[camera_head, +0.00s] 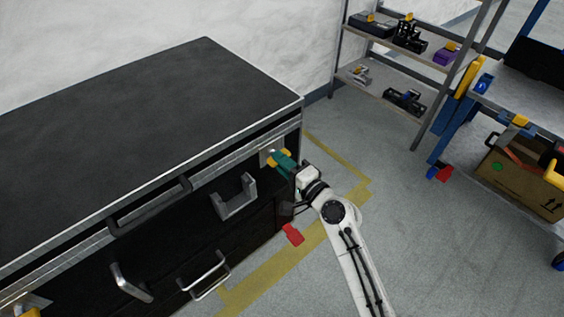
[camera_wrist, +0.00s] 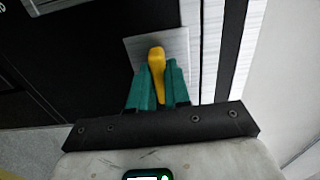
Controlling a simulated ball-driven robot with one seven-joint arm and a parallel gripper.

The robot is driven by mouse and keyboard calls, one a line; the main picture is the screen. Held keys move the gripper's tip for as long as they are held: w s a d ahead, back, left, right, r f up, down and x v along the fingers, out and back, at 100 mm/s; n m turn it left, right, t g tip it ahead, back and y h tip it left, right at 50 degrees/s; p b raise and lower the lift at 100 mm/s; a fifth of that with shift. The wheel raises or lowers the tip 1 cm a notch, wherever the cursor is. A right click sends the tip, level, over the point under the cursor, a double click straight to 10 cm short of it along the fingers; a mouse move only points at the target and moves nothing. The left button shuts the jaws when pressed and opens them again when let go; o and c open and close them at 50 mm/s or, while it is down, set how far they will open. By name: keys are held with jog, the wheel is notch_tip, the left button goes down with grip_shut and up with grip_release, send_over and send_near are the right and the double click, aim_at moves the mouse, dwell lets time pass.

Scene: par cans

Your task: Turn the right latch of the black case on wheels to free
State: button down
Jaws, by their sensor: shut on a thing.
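The black case (camera_head: 150,105) with metal edges fills the left of the head view. Its right latch has a yellow handle (camera_wrist: 157,54) on a pale metal plate (camera_wrist: 178,42), seen close up in the wrist view. The plate and some yellow also show at the case's front right corner in the head view. My gripper (camera_head: 276,158) has green fingers. It is shut on the yellow handle, with one finger on either side, as the wrist view (camera_wrist: 158,68) shows. In the wrist view the handle points nearly straight up the picture.
Another yellow latch (camera_head: 33,302) shows at the lower left. Handles (camera_head: 204,274) stick out of the case front. A red piece (camera_head: 292,234) is near the case's foot. Shelves (camera_head: 395,45) and a workbench with a cardboard box (camera_head: 520,180) stand right. Grey floor lies between.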

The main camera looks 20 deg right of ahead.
jog(key=shift+w+a+r, duration=0.1)
jog(key=shift+a+r, duration=0.05)
jog(key=c, duration=1.1)
grip_release()
jog(key=v, duration=1)
jog(key=shift+s, duration=0.4)
